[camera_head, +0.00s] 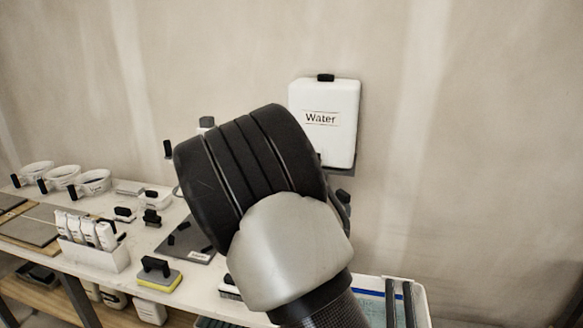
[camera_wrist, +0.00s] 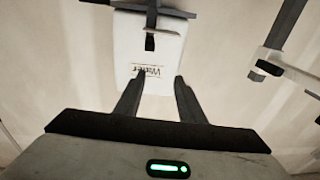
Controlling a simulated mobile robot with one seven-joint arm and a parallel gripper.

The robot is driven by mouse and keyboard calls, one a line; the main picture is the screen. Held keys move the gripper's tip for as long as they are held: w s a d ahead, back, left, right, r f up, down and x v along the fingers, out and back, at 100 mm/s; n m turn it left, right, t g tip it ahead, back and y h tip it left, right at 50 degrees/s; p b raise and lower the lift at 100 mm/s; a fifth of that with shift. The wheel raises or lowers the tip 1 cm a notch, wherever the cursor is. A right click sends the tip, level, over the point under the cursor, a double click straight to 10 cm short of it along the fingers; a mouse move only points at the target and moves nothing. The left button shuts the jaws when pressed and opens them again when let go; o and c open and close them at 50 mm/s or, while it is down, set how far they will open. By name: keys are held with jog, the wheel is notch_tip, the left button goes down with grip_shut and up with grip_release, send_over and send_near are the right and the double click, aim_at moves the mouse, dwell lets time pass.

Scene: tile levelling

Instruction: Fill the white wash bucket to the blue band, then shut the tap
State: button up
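The white water tank (camera_head: 325,120), labelled "Water", is fixed on the wall above the right end of the table. In the wrist view the tank (camera_wrist: 150,55) appears upside down, with a dark tap-like part (camera_wrist: 150,38) in front of it. Whether the tap is open or shut I cannot tell. My gripper (camera_wrist: 160,77) is open and empty, its fingers apart and pointing toward the tank. In the head view my arm hides the fingers. A white bucket (camera_head: 424,305) stands at the lower right, partly hidden by my arm, with a blue line inside. Its water level is unclear.
The white table (camera_head: 205,292) holds several white bowls (camera_head: 95,182), a caddy of bottles (camera_head: 95,255), a yellow sponge float (camera_head: 158,279) and a dark sheet (camera_head: 187,240). Dark bars (camera_head: 400,302) cross the bucket. In the wrist view a dark bracket (camera_wrist: 270,65) is at right.

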jog(key=shift+m+g+h, duration=0.5)
jog(key=shift+g+h, duration=0.1)
jog(key=shift+h, duration=0.1)
jog(key=x, duration=0.5)
jog(key=d+f+x, duration=0.1)
jog(key=x, duration=0.4)
jog(key=f+x, duration=0.1)
jog(key=x, duration=0.4)
jog(key=shift+s+d, duration=0.25)
jog(key=shift+s, duration=0.05)
grip_shut()
